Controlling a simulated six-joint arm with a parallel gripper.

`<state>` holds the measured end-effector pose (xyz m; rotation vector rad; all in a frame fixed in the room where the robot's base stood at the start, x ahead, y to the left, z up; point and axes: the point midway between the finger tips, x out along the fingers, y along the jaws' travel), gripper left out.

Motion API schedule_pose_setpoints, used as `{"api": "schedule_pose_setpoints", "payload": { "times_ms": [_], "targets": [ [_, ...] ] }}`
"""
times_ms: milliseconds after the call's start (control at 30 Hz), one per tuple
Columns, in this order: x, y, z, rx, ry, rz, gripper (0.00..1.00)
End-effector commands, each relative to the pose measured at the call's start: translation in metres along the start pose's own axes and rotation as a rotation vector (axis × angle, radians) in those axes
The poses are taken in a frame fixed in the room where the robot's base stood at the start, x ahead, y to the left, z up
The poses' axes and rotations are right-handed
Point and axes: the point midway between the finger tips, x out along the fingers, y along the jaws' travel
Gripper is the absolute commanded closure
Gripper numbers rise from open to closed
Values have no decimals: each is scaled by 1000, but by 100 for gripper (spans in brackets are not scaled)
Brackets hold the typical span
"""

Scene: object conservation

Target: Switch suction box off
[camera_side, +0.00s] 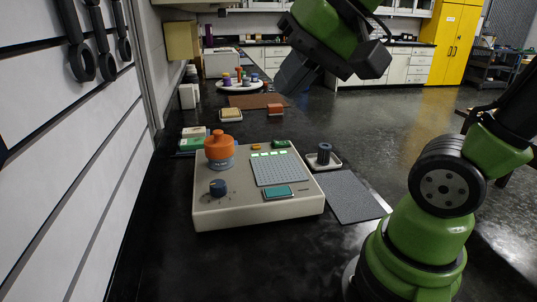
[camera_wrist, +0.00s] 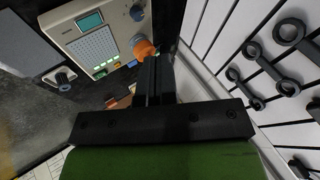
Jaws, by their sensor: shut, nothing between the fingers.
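The suction box (camera_side: 230,207) is a beige unit with a sloped top on the dark bench. It has a dark blue knob (camera_side: 218,187) at its front left, a perforated grey panel (camera_side: 278,170), a teal display (camera_side: 278,192) and a row of lit green buttons (camera_side: 268,154). An orange-topped jar (camera_side: 219,148) stands at its back left. In the wrist view the box (camera_wrist: 75,22) is at upper left, with the knob (camera_wrist: 137,12) near the top. My gripper (camera_wrist: 153,75) is shut and empty. In the side view it (camera_side: 292,75) is above and behind the box, apart from it.
A dark cylinder (camera_side: 324,152) stands on a small tray right of the box, by a grey mat (camera_side: 348,195). Behind are an orange block (camera_side: 275,108), a sponge-like block (camera_side: 231,114) and a round white tray (camera_side: 228,88) with bottles. A tool wall (camera_side: 60,150) borders the left.

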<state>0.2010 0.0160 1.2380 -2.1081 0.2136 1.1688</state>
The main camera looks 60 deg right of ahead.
Motion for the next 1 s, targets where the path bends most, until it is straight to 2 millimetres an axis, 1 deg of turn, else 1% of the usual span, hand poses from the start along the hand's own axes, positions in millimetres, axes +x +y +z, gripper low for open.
{"api": "schedule_pose_setpoints", "payload": {
  "times_ms": [33,133,233,367,400,467,500,567,600,667,700,833,900,1000],
  "targets": [
    [7,-3,-18,87,-2,2,100],
    [22,-8,-52,257,1,-12,100],
    [38,-6,-88,428,8,-28,100],
    [62,8,-134,653,23,-55,100],
    [69,15,-149,722,29,-65,100],
    [81,27,-170,825,41,-80,100],
    [89,37,-183,894,49,-91,100],
    [100,54,-202,999,62,-110,100],
    [108,66,-214,1068,71,-123,100],
    [120,87,-231,1172,86,-144,100],
    [127,102,-241,1239,97,-160,100],
    [148,150,-266,1437,133,-210,100],
    [156,172,-274,1522,150,-234,100],
    [165,197,-282,1614,169,-263,100]
  ]
}}
